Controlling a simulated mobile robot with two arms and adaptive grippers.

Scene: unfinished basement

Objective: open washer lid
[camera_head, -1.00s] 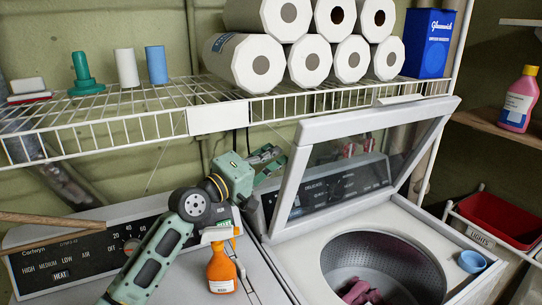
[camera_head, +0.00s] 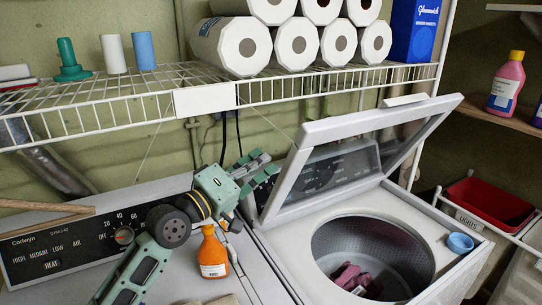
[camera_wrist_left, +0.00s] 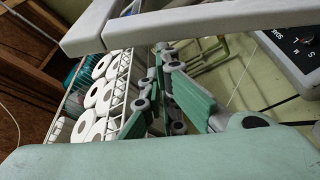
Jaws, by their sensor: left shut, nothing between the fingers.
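The white washer (camera_head: 400,206) stands at the right with its lid (camera_head: 345,120) raised and tilted over the back of the top. The lid has a white frame and a clear window. The round tub (camera_head: 340,235) is uncovered, with dark reddish cloth (camera_head: 350,277) inside. My left gripper (camera_head: 262,172) is just left of the lid's left edge, its green-grey fingers shut and empty. In the left wrist view the fingers (camera_wrist_left: 165,75) show below the lid's white frame (camera_wrist_left: 200,22); contact with it cannot be told. My right gripper is not in view.
A wire shelf (camera_head: 120,115) with paper rolls (camera_head: 245,45) hangs above. An orange bottle (camera_head: 212,252) stands on the dryer (camera_head: 190,285) beside my left arm. A blue cup (camera_head: 460,242) sits on the washer's right edge. A red bin (camera_head: 490,205) is farther right.

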